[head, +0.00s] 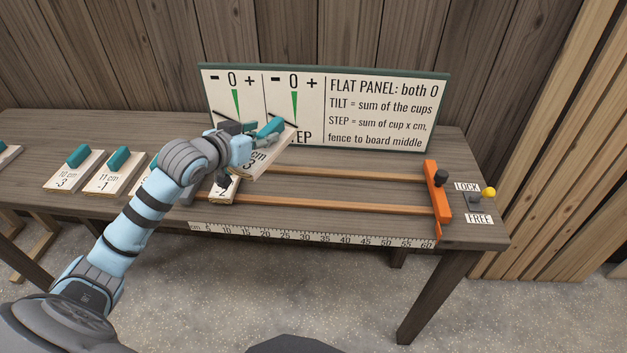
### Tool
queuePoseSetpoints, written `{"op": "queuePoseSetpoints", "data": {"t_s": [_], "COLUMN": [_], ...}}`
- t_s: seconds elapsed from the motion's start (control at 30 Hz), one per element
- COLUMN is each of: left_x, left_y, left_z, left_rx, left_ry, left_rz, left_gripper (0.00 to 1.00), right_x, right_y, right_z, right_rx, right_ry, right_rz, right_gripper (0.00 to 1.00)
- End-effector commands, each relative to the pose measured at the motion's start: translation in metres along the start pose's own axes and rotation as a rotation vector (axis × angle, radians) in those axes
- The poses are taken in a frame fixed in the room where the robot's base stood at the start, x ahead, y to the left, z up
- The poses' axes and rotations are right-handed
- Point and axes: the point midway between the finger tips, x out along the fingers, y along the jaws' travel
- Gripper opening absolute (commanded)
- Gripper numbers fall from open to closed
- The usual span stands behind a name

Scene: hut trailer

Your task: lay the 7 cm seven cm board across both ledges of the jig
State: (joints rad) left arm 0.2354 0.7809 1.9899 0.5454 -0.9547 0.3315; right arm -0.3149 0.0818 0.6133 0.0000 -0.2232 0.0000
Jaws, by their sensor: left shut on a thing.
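My left gripper (258,136) is shut on a pale board (268,158) with a teal handle. The board's label shows "cm" and "3"; the number before "cm" is hidden by the gripper. The board is tilted over the left part of the jig, near the sign. I cannot tell whether it touches anything below. The jig has two wooden ledges, a far one (350,175) and a near one (340,206). A board marked "-2" (222,191) lies at the left end of the ledges, partly hidden by my left arm. My right gripper is not in view.
An orange fence (436,190) with a dark knob crosses the ledges' right end. A LOCK/FREE switch with a yellow ball (489,192) is beyond it. A ruler (320,236) runs along the front. The sign (385,110) stands behind. Boards (74,172) lie left. The ledges' middle is bare.

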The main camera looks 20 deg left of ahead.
Motion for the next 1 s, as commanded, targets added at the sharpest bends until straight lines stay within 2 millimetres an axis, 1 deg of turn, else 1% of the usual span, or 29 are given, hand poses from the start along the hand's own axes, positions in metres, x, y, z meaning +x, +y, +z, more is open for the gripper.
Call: {"op": "queuePoseSetpoints", "data": {"t_s": [0.03,0.1,0.2,0.27,0.37,0.47,0.5,0.63,0.7,0.87,1.0], "left_x": [0.001,0.002,0.0,0.0,0.007,0.021,0.028,0.046,0.052,0.061,0.072], "left_y": [-0.013,-0.032,-0.049,-0.055,-0.058,-0.057,-0.058,-0.057,-0.057,-0.056,-0.056], "left_z": [-0.022,-0.041,-0.058,-0.059,-0.04,-0.004,0.012,0.057,0.072,0.093,0.119], "left_rx": [-0.04,-0.09,-0.133,-0.146,-0.149,-0.149,-0.148,-0.148,-0.147,-0.146,-0.146], "left_ry": [0.008,0.004,-0.001,-0.005,-0.01,-0.013,-0.014,-0.012,-0.009,-0.007,-0.008], "left_rz": [-0.079,-0.193,-0.302,-0.341,-0.358,-0.356,-0.357,-0.355,-0.354,-0.354,-0.354], "left_gripper": [0.07,0.07,0.07,0.07,0.07,0.07,0.07,0.07,0.07,0.07,0.07], "right_x": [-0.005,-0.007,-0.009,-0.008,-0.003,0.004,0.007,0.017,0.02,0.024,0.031], "right_y": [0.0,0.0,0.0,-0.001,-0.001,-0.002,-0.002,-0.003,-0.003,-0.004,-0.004], "right_z": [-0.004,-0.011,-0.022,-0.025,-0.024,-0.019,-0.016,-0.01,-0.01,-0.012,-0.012], "right_rx": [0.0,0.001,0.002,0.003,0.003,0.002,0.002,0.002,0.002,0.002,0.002], "right_ry": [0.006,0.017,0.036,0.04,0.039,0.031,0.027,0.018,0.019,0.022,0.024], "right_rz": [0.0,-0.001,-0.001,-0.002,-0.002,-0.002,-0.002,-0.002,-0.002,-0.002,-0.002], "right_gripper": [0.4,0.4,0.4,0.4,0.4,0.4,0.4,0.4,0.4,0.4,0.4]}}
